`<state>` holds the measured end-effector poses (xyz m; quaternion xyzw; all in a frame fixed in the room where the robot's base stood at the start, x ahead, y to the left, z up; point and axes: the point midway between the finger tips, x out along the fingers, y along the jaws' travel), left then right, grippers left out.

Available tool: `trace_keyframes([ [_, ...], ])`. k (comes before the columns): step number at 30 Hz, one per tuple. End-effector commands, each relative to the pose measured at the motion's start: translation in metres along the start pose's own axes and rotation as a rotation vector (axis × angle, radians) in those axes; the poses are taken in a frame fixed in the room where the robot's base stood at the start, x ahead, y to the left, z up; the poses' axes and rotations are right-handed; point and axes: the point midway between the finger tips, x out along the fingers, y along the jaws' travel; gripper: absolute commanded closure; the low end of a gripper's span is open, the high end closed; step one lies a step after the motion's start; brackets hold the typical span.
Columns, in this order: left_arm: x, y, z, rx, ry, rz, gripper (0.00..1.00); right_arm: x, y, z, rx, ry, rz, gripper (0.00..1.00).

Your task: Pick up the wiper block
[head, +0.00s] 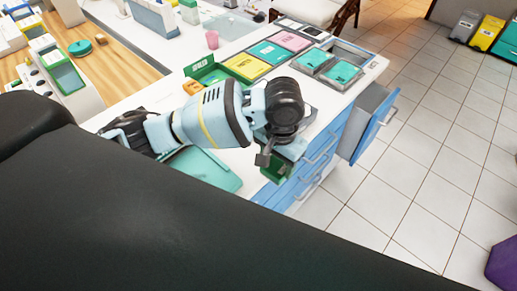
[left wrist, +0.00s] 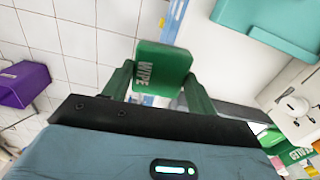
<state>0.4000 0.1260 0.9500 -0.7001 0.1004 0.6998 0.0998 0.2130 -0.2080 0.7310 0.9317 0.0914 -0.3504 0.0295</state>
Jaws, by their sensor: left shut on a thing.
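The wiper block is a green block (left wrist: 160,68) marked "WIPE" in the left wrist view. My left gripper (left wrist: 158,88) is shut on it, with one finger at each side. In the head view the green block (head: 277,169) hangs below my left gripper (head: 268,162), at the front edge of the white counter. It looks held up beside the blue drawers, with the floor beyond. My left arm hides part of the counter. My right gripper is in neither view.
A teal tray (head: 208,167) lies on the counter (head: 228,150) near my arm. Coloured cards, a green box (head: 204,70) and metal trays with teal contents (head: 342,72) stand farther back. A blue-fronted drawer (head: 376,125) juts out at the right. Tiled floor is open there.

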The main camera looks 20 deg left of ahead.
Motion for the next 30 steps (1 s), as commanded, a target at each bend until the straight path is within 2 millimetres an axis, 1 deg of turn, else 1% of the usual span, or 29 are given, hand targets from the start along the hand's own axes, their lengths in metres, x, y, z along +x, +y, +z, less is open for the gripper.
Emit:
trace_keyframes([
  [1,-0.001,0.014,0.000,0.005,0.000,0.003,0.66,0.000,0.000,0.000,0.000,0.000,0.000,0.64],
  [6,-0.004,0.045,0.002,0.003,0.000,0.002,0.66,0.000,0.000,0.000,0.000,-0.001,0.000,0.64],
  [9,-0.005,0.058,0.002,0.001,0.000,0.000,0.66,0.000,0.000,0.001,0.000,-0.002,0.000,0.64],
  [12,-0.006,0.066,0.003,0.000,0.000,0.000,0.66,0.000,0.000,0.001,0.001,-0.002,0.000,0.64],
  [17,-0.006,0.071,0.003,-0.002,0.000,-0.001,0.66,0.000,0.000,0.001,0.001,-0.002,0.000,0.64],
  [24,-0.006,0.072,0.003,-0.002,0.000,-0.001,0.66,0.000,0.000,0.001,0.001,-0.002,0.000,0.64],
  [25,-0.006,0.072,0.003,-0.001,0.000,-0.001,0.44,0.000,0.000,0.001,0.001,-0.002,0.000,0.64],
  [29,-0.006,0.072,0.003,-0.001,0.000,-0.001,0.60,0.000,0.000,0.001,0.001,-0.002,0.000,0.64],
  [30,-0.006,0.071,0.003,-0.001,0.000,-0.001,0.60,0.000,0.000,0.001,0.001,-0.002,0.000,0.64],
])
